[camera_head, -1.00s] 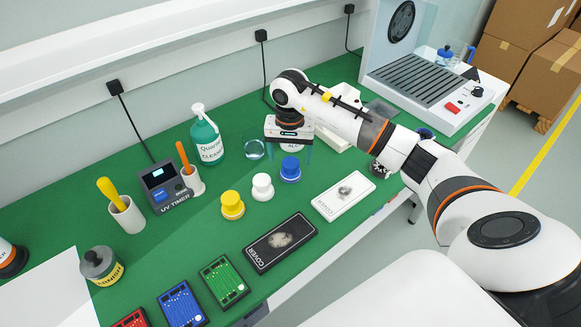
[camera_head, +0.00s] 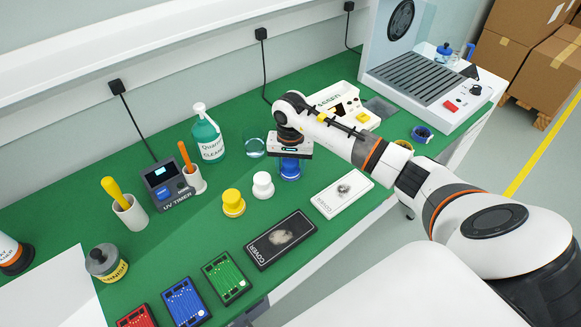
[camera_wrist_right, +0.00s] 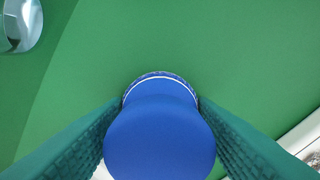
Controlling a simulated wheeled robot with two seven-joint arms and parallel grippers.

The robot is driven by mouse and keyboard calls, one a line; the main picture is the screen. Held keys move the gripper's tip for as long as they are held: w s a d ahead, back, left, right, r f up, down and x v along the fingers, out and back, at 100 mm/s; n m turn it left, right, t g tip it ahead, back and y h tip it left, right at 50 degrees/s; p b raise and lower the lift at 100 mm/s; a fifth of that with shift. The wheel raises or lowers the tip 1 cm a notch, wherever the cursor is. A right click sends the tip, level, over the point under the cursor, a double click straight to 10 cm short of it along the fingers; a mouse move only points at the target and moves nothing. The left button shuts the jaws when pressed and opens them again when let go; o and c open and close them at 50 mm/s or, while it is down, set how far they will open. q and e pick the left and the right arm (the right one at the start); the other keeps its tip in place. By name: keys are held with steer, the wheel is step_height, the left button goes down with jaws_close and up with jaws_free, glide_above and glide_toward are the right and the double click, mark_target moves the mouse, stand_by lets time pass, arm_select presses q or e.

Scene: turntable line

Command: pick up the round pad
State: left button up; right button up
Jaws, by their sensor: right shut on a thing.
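The blue round pad (camera_head: 290,172), a wide disc with a narrower knob on top, stands at the right end of a row with a yellow one (camera_head: 232,204) and a white one (camera_head: 263,186). My right gripper (camera_head: 290,160) is above it, pointing down, with its teal fingers shut on its knob. In the right wrist view the blue knob top (camera_wrist_right: 160,140) fills the space between the two fingers, and part of the rim shows beyond it. I cannot tell whether the pad is off the green mat. My left gripper is not in view.
A black cover (camera_head: 280,240) and a white cover (camera_head: 342,194) lie in front. A glass beaker (camera_head: 255,145) and a green pump bottle (camera_head: 208,138) stand to the left. A blue-rimmed cup (camera_head: 422,133) is to the right.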

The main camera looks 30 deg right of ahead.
mark_target(290, 160)
steer(key=shift+r, duration=0.1)
step_height(290, 160, up, 10)
steer(key=shift+f+b, duration=0.1)
steer(key=shift+b, duration=1)
